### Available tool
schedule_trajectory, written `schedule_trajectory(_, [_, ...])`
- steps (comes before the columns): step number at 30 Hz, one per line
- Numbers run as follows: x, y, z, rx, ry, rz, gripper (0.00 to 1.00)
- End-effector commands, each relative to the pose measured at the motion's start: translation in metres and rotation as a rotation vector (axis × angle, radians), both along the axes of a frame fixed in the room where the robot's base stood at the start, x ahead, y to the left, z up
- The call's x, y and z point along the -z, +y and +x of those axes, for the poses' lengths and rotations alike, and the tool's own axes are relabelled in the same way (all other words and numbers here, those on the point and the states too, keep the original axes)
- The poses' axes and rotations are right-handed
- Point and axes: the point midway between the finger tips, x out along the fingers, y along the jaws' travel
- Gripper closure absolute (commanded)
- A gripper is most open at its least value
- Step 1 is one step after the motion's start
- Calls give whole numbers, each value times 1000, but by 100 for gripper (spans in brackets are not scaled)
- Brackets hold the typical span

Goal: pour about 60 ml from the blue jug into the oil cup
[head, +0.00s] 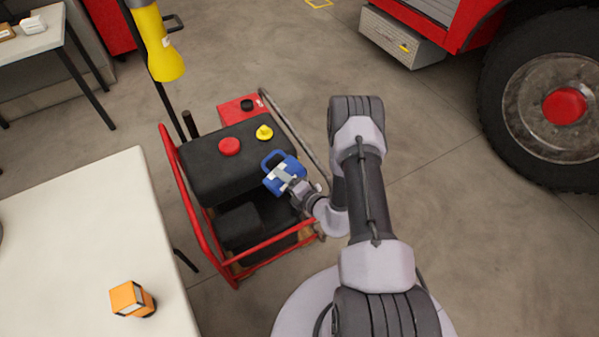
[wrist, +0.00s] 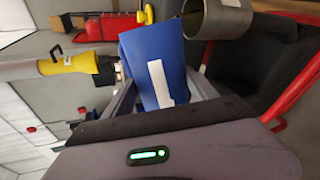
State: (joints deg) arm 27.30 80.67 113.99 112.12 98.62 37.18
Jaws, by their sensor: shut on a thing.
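The blue jug (head: 276,186) is held over the near right side of the black and red pump (head: 205,170). It also shows in the wrist view (wrist: 150,52), with a white strip on its side. My gripper (head: 291,182) is shut on the jug; its fingers show on both sides of it in the wrist view (wrist: 165,90). The wrist view is rolled sideways. There a grey metal cup (wrist: 222,18), which looks like the oil cup, lies just right of the jug, its mouth facing left. I see no liquid stream. The jug's contents and the cup's inside are hidden.
The pump carries a red cap (head: 229,147) and a yellow cap (head: 264,132) inside a red tube frame (head: 178,180). A yellow sleeve on a pole (head: 160,50) stands behind. A white table (head: 70,240) with an orange box (head: 128,297) is at left. A large wheel (head: 555,100) is at right.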

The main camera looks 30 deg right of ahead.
Motion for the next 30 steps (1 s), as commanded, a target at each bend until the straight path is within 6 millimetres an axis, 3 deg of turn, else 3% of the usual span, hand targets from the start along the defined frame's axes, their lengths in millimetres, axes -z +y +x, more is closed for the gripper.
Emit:
schedule_trajectory(26, [1, -2, 1, 1, 13, 41, 86])
schedule_trajectory(29, [-2, 7, -3, -4, -28, -107, 86])
schedule_trajectory(30, [19, 8, -3, -2, -60, -210, 86])
